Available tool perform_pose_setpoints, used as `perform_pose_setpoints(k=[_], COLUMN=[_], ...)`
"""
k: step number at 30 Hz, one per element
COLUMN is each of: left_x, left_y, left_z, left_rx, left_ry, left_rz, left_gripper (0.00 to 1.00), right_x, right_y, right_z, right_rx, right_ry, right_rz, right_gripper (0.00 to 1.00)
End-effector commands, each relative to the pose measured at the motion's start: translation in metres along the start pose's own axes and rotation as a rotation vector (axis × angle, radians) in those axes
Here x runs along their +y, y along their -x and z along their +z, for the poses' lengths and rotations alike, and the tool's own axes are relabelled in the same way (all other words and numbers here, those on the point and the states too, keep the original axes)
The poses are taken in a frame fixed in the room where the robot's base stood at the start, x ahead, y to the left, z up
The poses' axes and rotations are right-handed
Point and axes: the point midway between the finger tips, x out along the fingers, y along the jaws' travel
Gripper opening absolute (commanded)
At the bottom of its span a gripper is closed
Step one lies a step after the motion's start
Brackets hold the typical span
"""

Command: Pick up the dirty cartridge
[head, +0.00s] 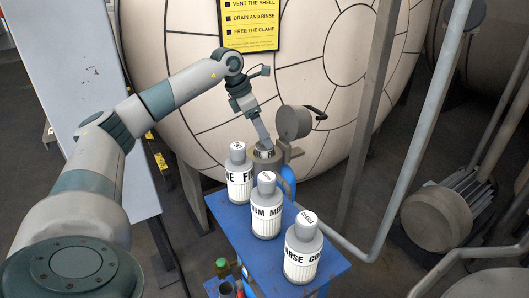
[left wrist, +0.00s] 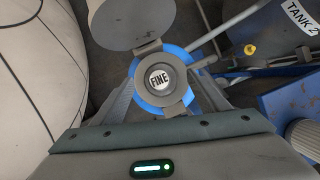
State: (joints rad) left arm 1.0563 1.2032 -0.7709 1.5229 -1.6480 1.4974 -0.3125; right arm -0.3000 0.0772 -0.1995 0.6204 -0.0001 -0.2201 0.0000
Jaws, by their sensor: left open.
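A cartridge with a round white top marked FINE (left wrist: 160,79) sits inside a grey round housing (head: 267,164). Only its top shows in the left wrist view, and I cannot see how dirty it is. The housing's thick round lid (head: 294,122) stands swung open beside it. My left gripper (head: 266,144) is open and points down, right over the housing mouth. In the left wrist view its fingers lie on either side of the housing; I cannot tell whether they touch the cartridge. My right gripper is out of view.
A large pale vessel (head: 180,45) is behind. Grey pipes (head: 415,140) run at the right.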

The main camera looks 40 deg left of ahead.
Motion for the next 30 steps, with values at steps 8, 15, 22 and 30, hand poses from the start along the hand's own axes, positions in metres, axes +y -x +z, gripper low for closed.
perform_pose_setpoints(k=[8,15,22,30], left_x=[0.001,0.001,0.001,0.001], left_y=[-0.023,-0.024,-0.024,-0.023], left_z=[0.000,0.000,0.000,0.000], left_rx=[0.001,0.001,0.000,-0.001], left_ry=[0.000,0.000,0.000,0.000], left_rz=[0.000,0.001,0.001,0.001], left_gripper=[0.68,0.68,0.66,0.05], right_x=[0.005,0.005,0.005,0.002], right_y=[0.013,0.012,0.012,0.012], right_z=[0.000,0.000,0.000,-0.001], right_rx=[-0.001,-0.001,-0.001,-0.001], right_ry=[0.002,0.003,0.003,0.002], right_rz=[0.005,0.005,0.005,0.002], right_gripper=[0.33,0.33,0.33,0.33])
